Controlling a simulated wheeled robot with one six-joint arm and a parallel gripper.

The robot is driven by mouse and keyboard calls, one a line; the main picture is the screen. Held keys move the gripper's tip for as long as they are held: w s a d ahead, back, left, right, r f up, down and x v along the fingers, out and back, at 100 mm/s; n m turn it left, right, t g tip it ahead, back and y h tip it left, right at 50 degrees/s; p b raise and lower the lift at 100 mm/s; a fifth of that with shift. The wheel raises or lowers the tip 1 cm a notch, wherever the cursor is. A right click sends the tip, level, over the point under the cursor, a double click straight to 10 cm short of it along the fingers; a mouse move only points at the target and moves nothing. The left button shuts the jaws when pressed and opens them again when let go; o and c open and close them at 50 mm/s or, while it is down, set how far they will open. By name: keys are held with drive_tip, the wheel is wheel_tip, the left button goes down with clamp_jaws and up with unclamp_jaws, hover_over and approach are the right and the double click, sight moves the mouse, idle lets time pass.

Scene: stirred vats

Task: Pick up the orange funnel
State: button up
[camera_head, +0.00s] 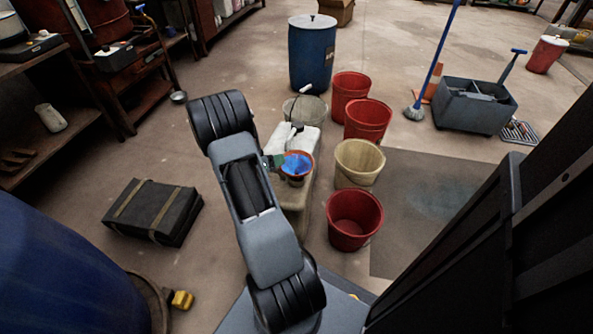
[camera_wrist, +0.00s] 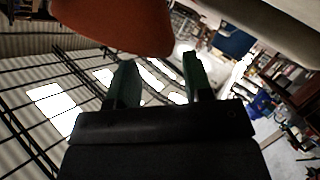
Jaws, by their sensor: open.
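A round orange-rimmed vessel (camera_head: 297,164) with a blue inside stands at the pale bench in the middle of the head view. I cannot tell for sure that it is the funnel. My gripper (camera_head: 274,161) is at its left side, partly hidden behind my wrist. In the wrist view, a smooth orange curved surface (camera_wrist: 115,25) fills the upper left, close beyond the fingertips. The two green fingers (camera_wrist: 158,78) are apart, with nothing seen between them. I cannot tell whether they touch the orange thing.
The pale bench (camera_head: 289,195) also holds white items. Red buckets (camera_head: 355,219) and a cream bucket (camera_head: 360,160) stand to its right. A blue drum (camera_head: 312,55) is behind. A dark case (camera_head: 153,210) lies on the left floor, with clear floor around it.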

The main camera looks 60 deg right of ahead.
sight(291, 155)
drive_tip(key=shift+b+x, duration=0.7)
drive_tip(key=shift+x, duration=1.2)
clamp_jaws()
